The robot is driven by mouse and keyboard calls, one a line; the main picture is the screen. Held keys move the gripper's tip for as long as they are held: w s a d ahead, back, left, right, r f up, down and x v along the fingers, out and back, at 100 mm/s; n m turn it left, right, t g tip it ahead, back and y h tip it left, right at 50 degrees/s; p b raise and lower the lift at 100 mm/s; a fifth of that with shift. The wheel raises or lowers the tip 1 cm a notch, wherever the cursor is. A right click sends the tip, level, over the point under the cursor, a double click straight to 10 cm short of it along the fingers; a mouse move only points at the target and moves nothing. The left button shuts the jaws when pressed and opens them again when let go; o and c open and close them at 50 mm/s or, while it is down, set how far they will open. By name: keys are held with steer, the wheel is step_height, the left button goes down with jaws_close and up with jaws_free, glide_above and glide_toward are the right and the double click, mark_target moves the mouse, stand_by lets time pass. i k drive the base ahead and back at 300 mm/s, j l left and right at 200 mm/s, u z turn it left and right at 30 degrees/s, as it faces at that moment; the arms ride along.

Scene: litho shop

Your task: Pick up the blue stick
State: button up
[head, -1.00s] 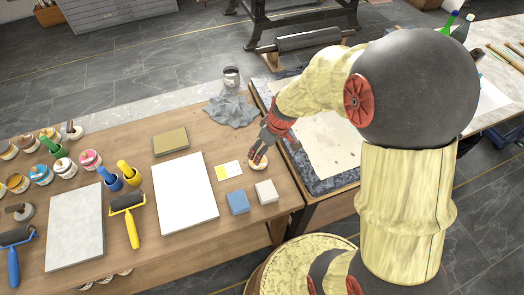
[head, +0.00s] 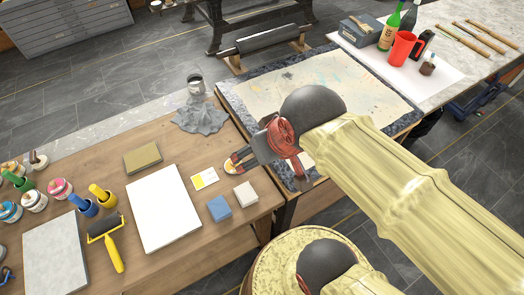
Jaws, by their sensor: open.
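No thin blue stick shows plainly. A small blue block (head: 219,208) lies flat on the wooden table, left of a pale block (head: 245,192). A blue cylinder-like piece (head: 84,206) stands farther left, beside a similar yellow one (head: 101,194). My gripper (head: 268,172) is open, above the table's right edge, up and to the right of the blue block and apart from it. One finger reaches over the table near the yellow-and-white card (head: 205,177). The arm partly hides the fingers, and nothing shows held.
A white slab (head: 163,208), an olive block (head: 142,157), a yellow-handled roller (head: 107,240) and a grey cloth (head: 202,117) lie on the wooden table. A stone slab (head: 335,75) is behind my arm. A red mug (head: 403,48) stands on the far right table.

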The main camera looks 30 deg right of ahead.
mark_target(73, 198)
steer(key=u, duration=1.4)
